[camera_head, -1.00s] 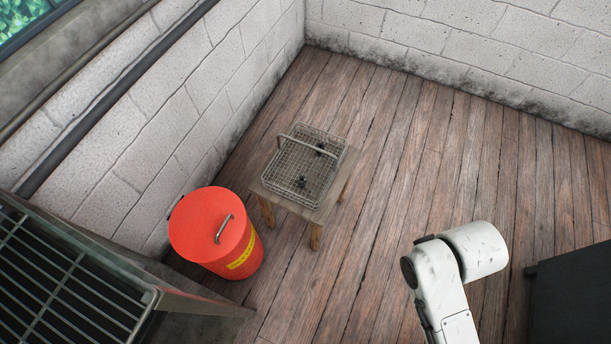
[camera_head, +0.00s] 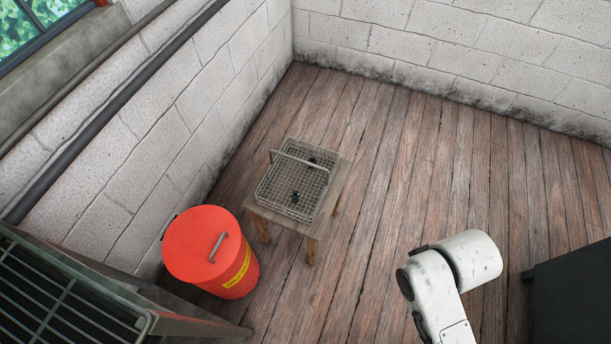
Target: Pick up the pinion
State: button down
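A wire basket (camera_head: 276,191) with a raised handle sits on a small wooden stool (camera_head: 328,207) near the left wall. Two small dark parts lie in the basket, one near its front (camera_head: 295,197) and one near its back (camera_head: 313,160). They are too small to tell whether either is the pinion. Part of my white arm shows at the lower right, well apart from the stool. My gripper is outside the picture.
A red lidded can (camera_head: 207,252) stands just left of the stool. A metal rack (camera_head: 65,290) fills the lower left corner. A dark cabinet (camera_head: 572,297) stands at the right edge. The plank floor between stool and cabinet is clear.

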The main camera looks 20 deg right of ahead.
aim_at(295, 198)
jog(key=i+l+u, duration=0.4)
jog(key=i+l, duration=0.3)
